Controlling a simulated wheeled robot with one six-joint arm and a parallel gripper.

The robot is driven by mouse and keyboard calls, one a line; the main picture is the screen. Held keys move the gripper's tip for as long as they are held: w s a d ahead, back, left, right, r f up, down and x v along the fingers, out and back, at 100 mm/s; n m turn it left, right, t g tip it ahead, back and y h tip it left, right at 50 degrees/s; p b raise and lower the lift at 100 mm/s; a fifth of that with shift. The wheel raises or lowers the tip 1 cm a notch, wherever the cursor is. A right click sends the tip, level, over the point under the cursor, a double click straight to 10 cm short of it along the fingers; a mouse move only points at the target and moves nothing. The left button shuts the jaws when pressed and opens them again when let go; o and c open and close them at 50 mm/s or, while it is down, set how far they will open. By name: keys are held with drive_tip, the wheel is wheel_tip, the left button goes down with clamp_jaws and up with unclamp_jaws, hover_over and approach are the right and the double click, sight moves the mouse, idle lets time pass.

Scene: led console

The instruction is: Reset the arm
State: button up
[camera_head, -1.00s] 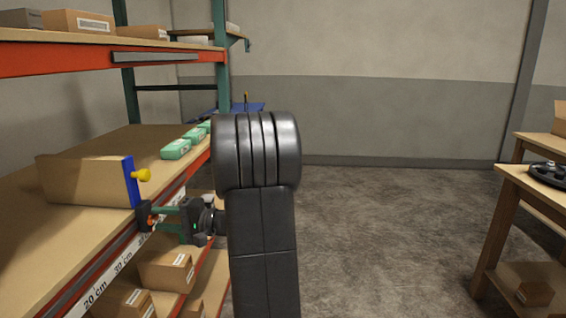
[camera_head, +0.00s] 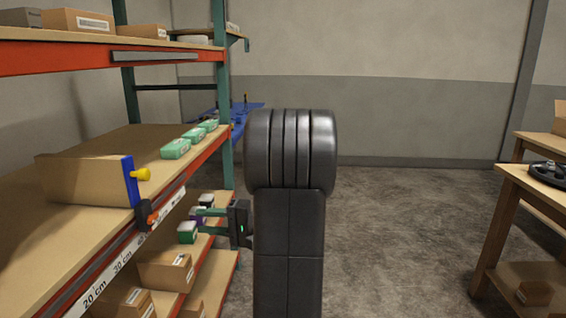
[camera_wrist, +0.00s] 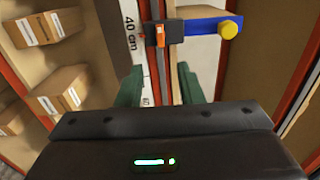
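My gripper (camera_head: 206,225) is to the right of the shelf front in the head view, its green fingers pointing left toward the lower shelf. In the wrist view my gripper (camera_wrist: 158,88) shows two green fingers spread apart with nothing held between them, so it is open. A dark clamp block with an orange lever (camera_head: 148,215) sits on the shelf's front edge, apart from the fingers. It also shows ahead of the fingers in the wrist view (camera_wrist: 160,36). Part of the gripper body is hidden behind my black arm in the head view.
A cardboard panel (camera_head: 85,182) with a blue strip (camera_head: 130,181) and yellow knob (camera_head: 143,174) stands on the middle shelf. Several green boxes (camera_head: 175,149) are farther back. A wooden table (camera_head: 530,190) stands right; the floor between is clear.

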drive_tip(key=a, duration=1.1)
drive_tip(key=shift+w+a, duration=0.3)
drive_tip(key=shift+w, duration=0.1)
drive_tip(key=shift+a, duration=0.2)
drive_tip(key=shift+d+n, duration=0.15)
drive_tip(key=shift+n, duration=0.95)
drive_tip(key=shift+r+n+b, duration=0.15)
drive_tip(key=shift+n+b, duration=0.15)
drive_tip(key=shift+n, duration=0.9)
drive_tip(key=n+p, duration=0.1)
drive_tip(key=n, duration=0.4)
drive_tip(key=shift+r+n+p, duration=0.15)
drive_tip(key=shift+n+p, duration=0.2)
drive_tip(key=shift+n, duration=0.05)
approach(156, 216)
drive_tip(key=shift+s+d+b, duration=0.2)
drive_tip(key=shift+d+b, duration=0.25)
drive_tip(key=shift+d, duration=0.6)
